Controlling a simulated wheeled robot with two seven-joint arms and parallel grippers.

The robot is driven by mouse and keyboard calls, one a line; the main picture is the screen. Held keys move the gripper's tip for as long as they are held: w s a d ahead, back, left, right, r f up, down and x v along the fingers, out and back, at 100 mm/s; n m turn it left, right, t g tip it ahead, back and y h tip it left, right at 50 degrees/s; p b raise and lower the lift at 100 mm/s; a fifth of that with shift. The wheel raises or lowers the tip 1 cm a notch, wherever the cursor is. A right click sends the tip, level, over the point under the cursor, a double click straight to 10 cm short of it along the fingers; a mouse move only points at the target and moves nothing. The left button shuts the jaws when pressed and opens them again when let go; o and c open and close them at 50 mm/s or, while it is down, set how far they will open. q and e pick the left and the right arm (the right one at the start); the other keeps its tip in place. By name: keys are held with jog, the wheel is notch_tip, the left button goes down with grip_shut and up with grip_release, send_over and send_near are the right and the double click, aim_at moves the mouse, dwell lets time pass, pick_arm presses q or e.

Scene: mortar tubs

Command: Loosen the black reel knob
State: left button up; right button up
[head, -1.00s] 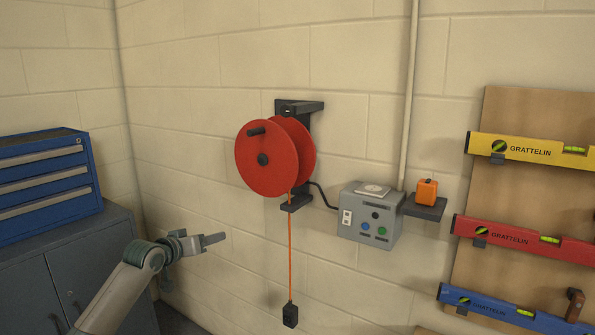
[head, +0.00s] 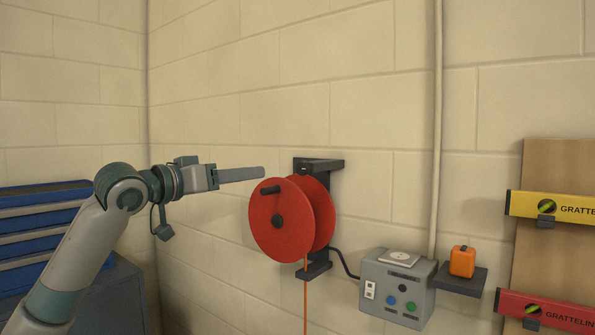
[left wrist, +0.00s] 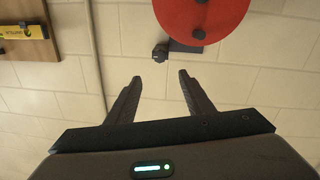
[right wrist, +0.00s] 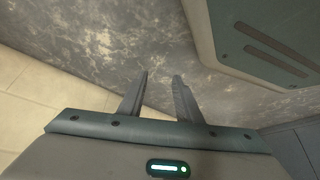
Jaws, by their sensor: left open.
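The red reel (head: 282,222) hangs on a black wall bracket (head: 319,163). A round black knob (head: 278,221) sits at its hub, and a black crank handle (head: 270,189) sticks out above it. My left gripper (head: 262,171) is level with the reel's top edge, left of the bracket, fingers pointing right. It is open and empty. In the left wrist view the reel (left wrist: 190,14) is at the top beyond the open fingers (left wrist: 160,76); the crank handle (left wrist: 198,33) shows there. My right gripper (right wrist: 160,75) is open and empty, away from the reel, above a mottled grey floor.
A grey control box (head: 397,285) with buttons is below right of the reel, beside a small shelf (head: 462,279) holding an orange item (head: 462,261). An orange cord (head: 305,300) hangs from the reel. A blue drawer cabinet (head: 30,240) stands left. The wall above the reel is clear.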

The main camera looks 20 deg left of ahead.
pick_arm(q)
jog(key=shift+w, duration=0.1)
jog(key=p, duration=0.3)
send_near(300, 168)
jog(key=x, duration=0.3)
pick_arm(e)
notch_tip(300, 168, up, 3)
jog(key=w+a+t, duration=0.2)
jog(key=a, duration=0.1)
pick_arm(q)
jog(key=p+x, duration=0.1)
jog(key=x, duration=0.3)
jog(key=shift+w+d+p, duration=0.15)
jog(key=shift+w+p, duration=0.1)
jog(key=shift+p, duration=0.05)
jog(key=shift+w+d, duration=0.15)
jog(key=shift+w, duration=0.35)
pick_arm(e)
jog(key=shift+g+y, duration=0.3)
jog(key=shift+g, duration=0.1)
jog(key=shift+s+d+f, duration=0.3)
jog(key=shift+s+f, duration=0.05)
jog(key=shift+s, duration=0.35)
jog(key=shift+s+d+f, duration=0.3)
jog(key=shift+s, duration=0.35)
jog(key=shift+s+d+f, duration=0.3)
jog(key=shift+s+f, duration=0.05)
jog(key=shift+s, duration=0.35)
